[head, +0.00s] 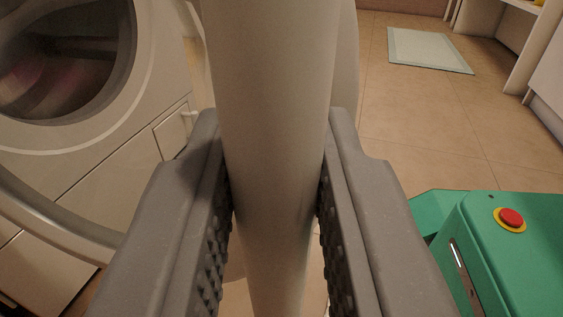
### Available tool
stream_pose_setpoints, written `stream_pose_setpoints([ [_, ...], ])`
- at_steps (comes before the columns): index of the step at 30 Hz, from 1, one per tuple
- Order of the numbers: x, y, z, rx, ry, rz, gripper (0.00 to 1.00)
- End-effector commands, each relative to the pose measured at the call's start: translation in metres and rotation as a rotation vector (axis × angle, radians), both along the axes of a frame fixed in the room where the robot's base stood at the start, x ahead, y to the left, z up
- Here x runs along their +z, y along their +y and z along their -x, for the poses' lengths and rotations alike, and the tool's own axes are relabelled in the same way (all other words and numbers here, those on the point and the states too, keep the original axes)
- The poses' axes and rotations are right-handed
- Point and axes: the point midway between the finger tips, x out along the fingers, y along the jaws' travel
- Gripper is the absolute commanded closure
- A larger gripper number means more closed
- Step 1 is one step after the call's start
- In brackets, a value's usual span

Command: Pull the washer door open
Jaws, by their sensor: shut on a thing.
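The washer (165,60) stands at the left, with its dark round opening (65,55) and blurred reddish shapes inside. A pale, smooth upright bar (270,90) fills the middle of the head view; it appears to be part of the washer door, though its join is hidden. My gripper (272,215) is shut on this bar, one ridged grey finger on each side. A curved, shiny rim (60,225) crosses the lower left in front of the washer and looks like the door's ring, standing away from the front. The hinge is out of view.
A green box-shaped unit (520,235) with a red button (511,218) is at the lower right, close to my right finger. Tiled floor (425,125) lies open behind it. A pale mat (428,50) lies farther back, near a white shelf (515,45).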

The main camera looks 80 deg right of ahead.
Motion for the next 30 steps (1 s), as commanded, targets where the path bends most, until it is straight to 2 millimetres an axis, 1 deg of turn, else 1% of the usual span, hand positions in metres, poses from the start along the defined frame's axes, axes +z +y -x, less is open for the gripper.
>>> stream_pose_setpoints([
  [1,-0.0001,0.0015,-0.0032,-0.005,-0.004,0.0,1.0],
  [9,0.0007,0.0095,-0.006,-0.028,-0.006,-0.004,1.0],
  [22,0.0012,0.0101,-0.0054,-0.032,-0.004,0.0,1.0],
  [23,0.0012,0.0099,-0.0054,-0.033,-0.004,0.0,0.78],
  [24,0.0012,0.0099,-0.0054,-0.033,-0.003,0.0,0.74],
  [30,0.0007,0.01,-0.0044,-0.034,-0.002,0.0,0.74],
])
